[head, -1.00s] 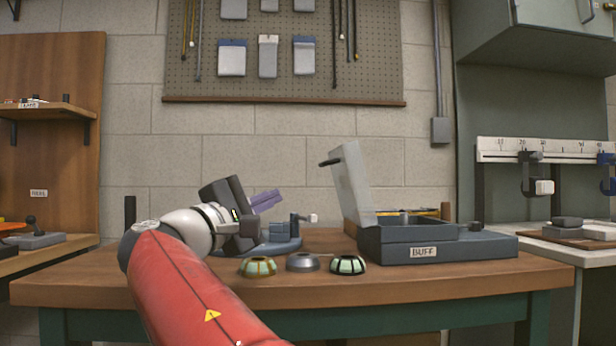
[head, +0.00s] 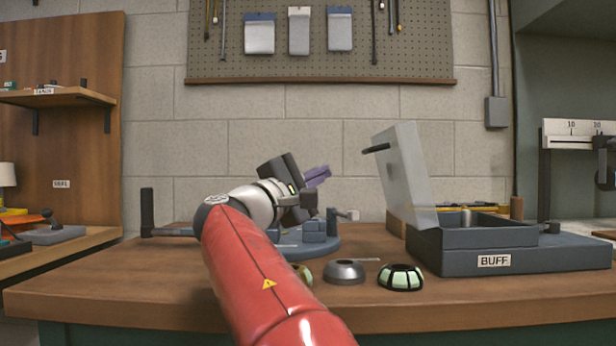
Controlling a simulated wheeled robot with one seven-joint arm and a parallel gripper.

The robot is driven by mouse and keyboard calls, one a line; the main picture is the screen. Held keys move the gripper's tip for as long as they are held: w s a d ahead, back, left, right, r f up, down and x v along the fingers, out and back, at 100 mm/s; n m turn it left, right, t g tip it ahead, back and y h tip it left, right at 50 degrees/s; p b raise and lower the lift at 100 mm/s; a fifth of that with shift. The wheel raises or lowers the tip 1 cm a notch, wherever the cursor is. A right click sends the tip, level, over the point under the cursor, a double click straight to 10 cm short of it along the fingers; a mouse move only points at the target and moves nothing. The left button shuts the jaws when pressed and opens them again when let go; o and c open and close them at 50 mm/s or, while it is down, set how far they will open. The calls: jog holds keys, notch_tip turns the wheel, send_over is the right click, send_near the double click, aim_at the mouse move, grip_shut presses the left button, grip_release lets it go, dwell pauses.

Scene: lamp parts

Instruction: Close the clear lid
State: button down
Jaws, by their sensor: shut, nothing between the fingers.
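The clear lid (head: 405,172) stands raised, tilted a little back, at the left side of the grey box labelled BUFF (head: 493,261). A dark handle (head: 376,149) sticks out to the left near the lid's top. The box is open at the top, and a pale cylindrical thing shows inside it. My gripper (head: 317,176), with purple fingers, is shut and empty. It is to the left of the lid, apart from it, a little lower than the handle.
Another dome is partly hidden by my arm. A blue-grey round fixture (head: 318,244) stands behind my arm.

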aim_at(363, 152)
jog(key=w+d+r, duration=0.1)
jog(key=d, duration=0.1)
jog(key=w+d+r, duration=0.1)
jog(key=d, duration=0.1)
jog(key=w+d+p, duration=0.1)
jog(key=shift+d+r, duration=0.55)
jog(key=shift+d, duration=0.25)
jog(key=shift+r, duration=0.1)
